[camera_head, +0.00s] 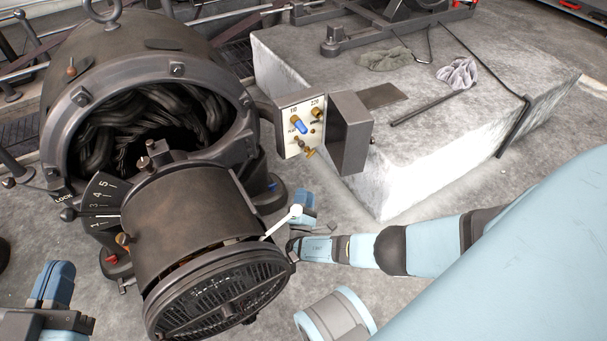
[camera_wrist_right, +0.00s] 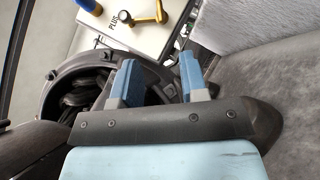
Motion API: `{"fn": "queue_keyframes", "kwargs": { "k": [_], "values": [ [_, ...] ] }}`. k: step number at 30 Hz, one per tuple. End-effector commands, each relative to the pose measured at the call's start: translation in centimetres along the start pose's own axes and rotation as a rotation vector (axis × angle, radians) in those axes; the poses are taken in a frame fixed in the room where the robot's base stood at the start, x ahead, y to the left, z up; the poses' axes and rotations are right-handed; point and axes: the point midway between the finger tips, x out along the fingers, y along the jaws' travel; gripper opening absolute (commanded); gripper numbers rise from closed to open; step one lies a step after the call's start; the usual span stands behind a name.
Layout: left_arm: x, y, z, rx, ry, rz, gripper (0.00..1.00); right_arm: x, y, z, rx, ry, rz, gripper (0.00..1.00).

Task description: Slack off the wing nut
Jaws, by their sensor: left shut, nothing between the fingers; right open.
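The small white terminal panel (camera_head: 291,130) is marked 110 and 220 and carries a blue cap (camera_head: 298,125) and several brass fittings. A brass piece at its lower edge (camera_head: 309,152) looks like the wing nut, but it is too small to be sure. In the right wrist view a bent brass piece (camera_wrist_right: 155,12) shows on the panel, beyond the fingertips. My right gripper (camera_head: 304,201) is open and empty, below the panel and apart from it; its two blue fingers also show in the wrist view (camera_wrist_right: 158,78). My left gripper (camera_head: 52,283) is shut and empty at the lower left.
The dynamo housing (camera_head: 150,70) and its ribbed end cover (camera_head: 222,300) fill the left. A white-knobbed lever (camera_head: 295,211) sticks out near my right gripper. An open grey box lid (camera_head: 350,135) stands right of the panel. A concrete block (camera_head: 430,150) lies behind.

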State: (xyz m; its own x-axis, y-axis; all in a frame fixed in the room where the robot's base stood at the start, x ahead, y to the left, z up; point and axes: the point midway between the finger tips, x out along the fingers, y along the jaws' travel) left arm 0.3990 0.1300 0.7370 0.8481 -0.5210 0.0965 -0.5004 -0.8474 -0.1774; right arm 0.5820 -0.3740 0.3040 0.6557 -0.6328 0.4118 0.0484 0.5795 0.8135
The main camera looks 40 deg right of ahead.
Motion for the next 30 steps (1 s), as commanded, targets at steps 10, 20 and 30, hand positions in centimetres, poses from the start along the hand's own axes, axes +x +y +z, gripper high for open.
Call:
{"fn": "queue_keyframes", "kwargs": {
  "k": [10, 20, 30],
  "values": [
    [0.0, 0.0, -1.3, -0.032, 0.006, -0.004, 0.00, 1.5, 0.2, 1.1, -0.140, 0.041, -0.042, 0.66],
    [-0.4, 0.6, -4.9, -0.182, 0.031, -0.021, 0.00, 5.7, 1.1, 4.9, -0.818, 0.371, -0.116, 0.66],
    [-1.0, 1.0, -8.1, -0.327, 0.060, -0.053, 0.00, 5.9, 4.6, 8.6, -1.431, 0.795, 0.145, 0.66]
  ]
}}
